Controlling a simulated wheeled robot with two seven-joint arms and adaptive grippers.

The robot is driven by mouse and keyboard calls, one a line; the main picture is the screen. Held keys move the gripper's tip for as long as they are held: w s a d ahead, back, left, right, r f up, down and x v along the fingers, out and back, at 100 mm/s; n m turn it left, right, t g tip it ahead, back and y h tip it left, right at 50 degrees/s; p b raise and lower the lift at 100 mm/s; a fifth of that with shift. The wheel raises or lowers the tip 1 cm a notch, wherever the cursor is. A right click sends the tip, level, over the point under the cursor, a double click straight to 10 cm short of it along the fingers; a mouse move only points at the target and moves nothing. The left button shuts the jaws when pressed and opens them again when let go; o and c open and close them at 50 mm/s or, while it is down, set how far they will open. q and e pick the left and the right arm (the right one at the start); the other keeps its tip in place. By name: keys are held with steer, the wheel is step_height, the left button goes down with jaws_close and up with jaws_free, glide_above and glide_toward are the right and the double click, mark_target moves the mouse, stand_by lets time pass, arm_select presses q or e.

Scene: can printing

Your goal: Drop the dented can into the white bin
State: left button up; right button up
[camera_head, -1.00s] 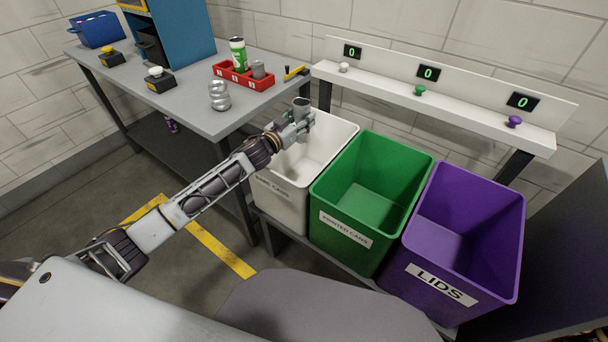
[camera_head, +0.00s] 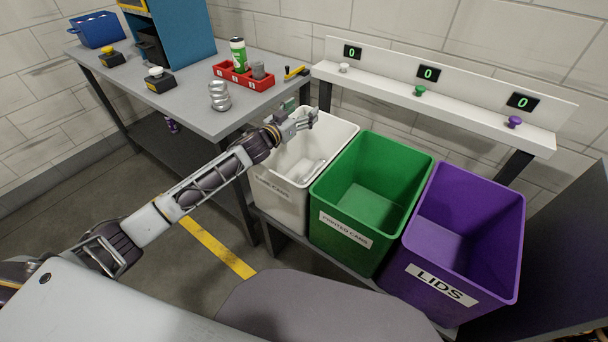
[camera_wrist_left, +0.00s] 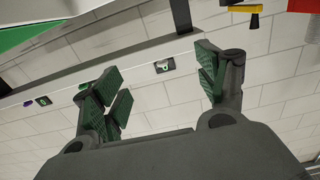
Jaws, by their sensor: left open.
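The white bin (camera_head: 279,192) stands at the left of a row of bins. A silvery can (camera_head: 314,168) is inside it, low against the right side; it is too small to make out a dent. My left gripper (camera_head: 301,118) is above the back part of the bin, open and empty. In the left wrist view its fingers (camera_wrist_left: 160,88) are wide apart with only the wall between them. My right gripper is not in view.
A green bin (camera_head: 327,218) and a purple bin (camera_head: 412,262) stand to the right. The grey table (camera_head: 190,115) holds a silver, bulged can (camera_head: 219,96) and a red rack (camera_head: 233,80) with a green-and-white can (camera_head: 238,55) and a grey can (camera_head: 258,70). A counter shelf (camera_head: 465,113) runs behind.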

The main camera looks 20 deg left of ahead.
arm_select(q)
step_height(320, 180, up, 7)
steer(key=shift+r, duration=0.15)
stand_by(0.4)
stand_by(0.8)
